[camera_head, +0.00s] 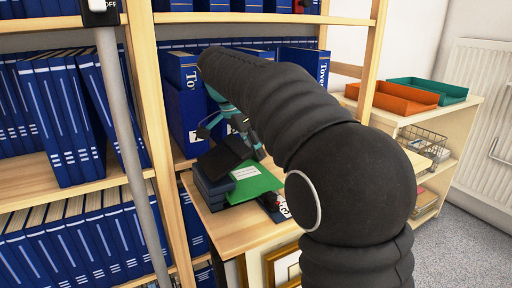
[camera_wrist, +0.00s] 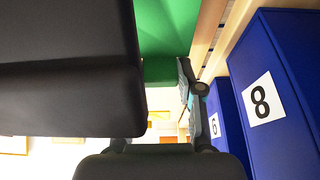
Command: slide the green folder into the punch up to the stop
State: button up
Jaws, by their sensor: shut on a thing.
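The green folder (camera_head: 262,182), with a white label, lies over the wooden worktop in the head view; its green surface (camera_wrist: 165,28) fills the top middle of the wrist view. My gripper (camera_head: 251,150) is at the folder's far edge, shut on it; one finger (camera_wrist: 188,85) shows beside the green in the wrist view. A dark object (camera_head: 224,160) at the folder's left may be the punch. A large black shape (camera_wrist: 65,70) covers the left of the wrist view. I cannot see the stop or whether the folder touches it.
Blue binders (camera_head: 185,110) stand behind; blue boxes (camera_wrist: 280,85) numbered 8 and 6 are close at right in the wrist view. Orange (camera_head: 404,97) and green trays (camera_head: 428,90) are right.

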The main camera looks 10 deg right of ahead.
jog(key=shift+a, duration=0.15)
jog(key=o, duration=1.2)
notch_tip(320, 180, up, 5)
jog(key=p, duration=0.4)
jog(key=shift+p, duration=0.3)
jog(key=shift+r, duration=1)
